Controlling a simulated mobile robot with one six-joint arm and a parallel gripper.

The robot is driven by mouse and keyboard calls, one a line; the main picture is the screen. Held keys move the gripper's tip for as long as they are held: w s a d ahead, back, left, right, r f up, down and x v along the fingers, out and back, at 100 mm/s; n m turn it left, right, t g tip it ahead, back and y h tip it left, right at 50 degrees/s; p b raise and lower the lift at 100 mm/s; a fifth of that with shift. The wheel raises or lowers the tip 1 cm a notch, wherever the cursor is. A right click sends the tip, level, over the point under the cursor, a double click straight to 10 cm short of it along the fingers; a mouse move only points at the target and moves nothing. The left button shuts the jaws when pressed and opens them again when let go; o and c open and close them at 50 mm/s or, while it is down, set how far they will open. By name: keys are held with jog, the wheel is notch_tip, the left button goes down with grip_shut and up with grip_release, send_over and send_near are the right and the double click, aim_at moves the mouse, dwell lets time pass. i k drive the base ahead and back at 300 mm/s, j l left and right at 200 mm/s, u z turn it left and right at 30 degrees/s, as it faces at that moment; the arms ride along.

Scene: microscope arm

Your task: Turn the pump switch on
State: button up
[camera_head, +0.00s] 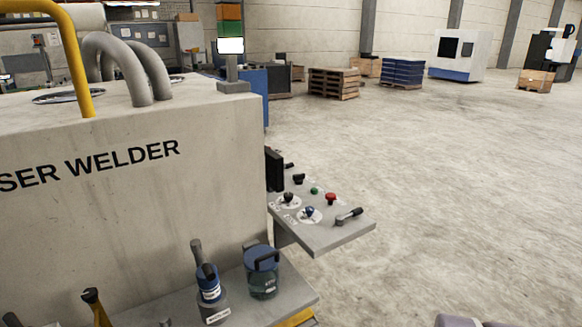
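A grey control panel (325,237) juts from the right side of the large beige machine. On it are a black rotary knob (288,198) and a blue rotary knob (309,212), each on a round white dial plate. Behind them are another black knob (298,179), a green button (314,190) and a red mushroom button (331,198). A dark-handled lever (349,215) sits near the panel's right edge. The labels are too small to read, so I cannot tell which control is the pump switch.
The machine (130,210) reads "SER WELDER" and fills the left. Its lower ledge holds a blue-topped bottle (209,283) and a blue-lidded jar (263,273). Pallets (333,84) stand far back. Open concrete floor lies right of the panel.

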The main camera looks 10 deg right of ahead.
aim_at(298, 178)
jog(key=i+l+u, duration=0.1)
jog(key=l, duration=0.25)
jog(key=i+l+u, duration=0.1)
jog(key=i+l, duration=0.2)
jog(key=i+l+u, duration=0.15)
jog(key=l, duration=0.35)
jog(key=i+l+u, duration=0.1)
jog(key=l, duration=0.3)
jog(key=i+l+u, duration=0.1)
jog(key=l, duration=0.3)
jog(key=i+l+u, duration=0.1)
jog(key=i+l, duration=0.15)
jog(key=l, duration=0.2)
jog(key=i+l+u, duration=0.1)
jog(key=l, duration=0.35)
jog(key=i+l+u, duration=0.15)
jog(key=l, duration=0.3)
jog(key=i+l+u, duration=0.3)
jog(key=i+l, duration=0.15)
jog(key=i, duration=0.2)
jog(key=i+l+u, duration=0.35)
jog(key=i+l, duration=0.25)
